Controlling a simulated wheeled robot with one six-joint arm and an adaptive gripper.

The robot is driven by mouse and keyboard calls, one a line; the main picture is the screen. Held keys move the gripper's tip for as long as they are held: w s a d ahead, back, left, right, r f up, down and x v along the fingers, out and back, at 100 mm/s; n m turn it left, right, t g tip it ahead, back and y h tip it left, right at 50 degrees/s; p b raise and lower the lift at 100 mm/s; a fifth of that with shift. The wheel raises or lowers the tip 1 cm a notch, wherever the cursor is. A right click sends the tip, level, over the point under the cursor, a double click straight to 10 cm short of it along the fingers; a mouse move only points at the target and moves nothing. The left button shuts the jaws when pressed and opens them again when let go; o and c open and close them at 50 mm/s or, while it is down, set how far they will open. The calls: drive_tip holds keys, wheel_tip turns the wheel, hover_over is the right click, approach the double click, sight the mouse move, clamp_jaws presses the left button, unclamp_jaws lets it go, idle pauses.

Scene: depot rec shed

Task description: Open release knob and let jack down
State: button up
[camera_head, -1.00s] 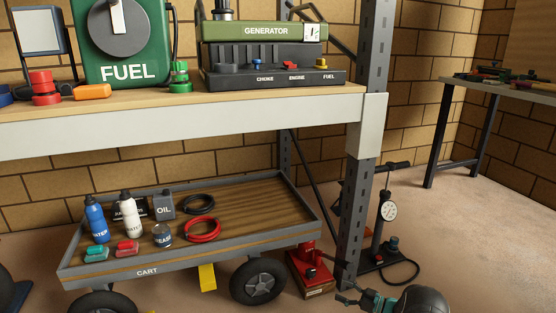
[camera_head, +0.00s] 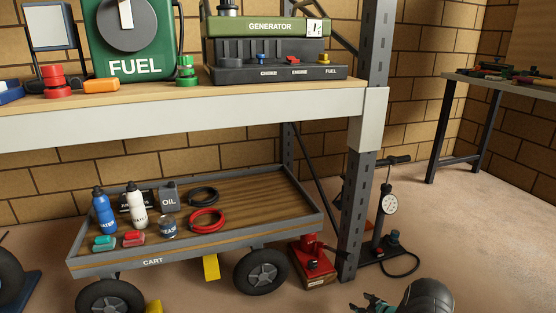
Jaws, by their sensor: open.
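My gripper (camera_head: 364,305) is at the bottom edge of the view, right of the jack and nearer to me. Its fingers are apart and empty, not touching the jack. The gripper's lower part is cut off by the frame.
The grey upright (camera_head: 357,220) rises just right of the jack. The cart (camera_head: 250,235), with its right wheel (camera_head: 261,271), stands close on the left. A floor pump (camera_head: 380,225) with a gauge stands behind the upright. The floor at right is clear.

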drive_tip(key=s+d+r+m+g+h, duration=0.3)
drive_tip(key=s+d+r+m+h, duration=0.1)
drive_tip(key=d+r+h, duration=0.25)
drive_tip(key=s+r+m+g+h, duration=0.1)
drive_tip(key=s+r+g, duration=0.1)
drive_tip(key=s+r, duration=0.45)
drive_tip(key=s+r+m+g+h, duration=0.1)
drive_tip(key=s+r+g, duration=0.25)
drive_tip(key=r, duration=0.65)
drive_tip(key=s+a+r+t, duration=0.1)
drive_tip(key=s+a+r, duration=0.7)
drive_tip(key=s+r, duration=0.3)
drive_tip(key=s+a+r+t+y, duration=0.1)
drive_tip(key=s+a+r, duration=0.7)
drive_tip(key=s+r, duration=0.3)
drive_tip(key=s+a+r+m+t+y, duration=0.1)
drive_tip(key=s+a+r, duration=0.7)
drive_tip(key=s+r, duration=0.3)
drive_tip(key=shift+s+a+r+p, duration=0.35)
drive_tip(key=shift+s+a+r, duration=0.05)
drive_tip(key=shift+r, duration=0.55)
drive_tip(key=shift+t+y, duration=0.25)
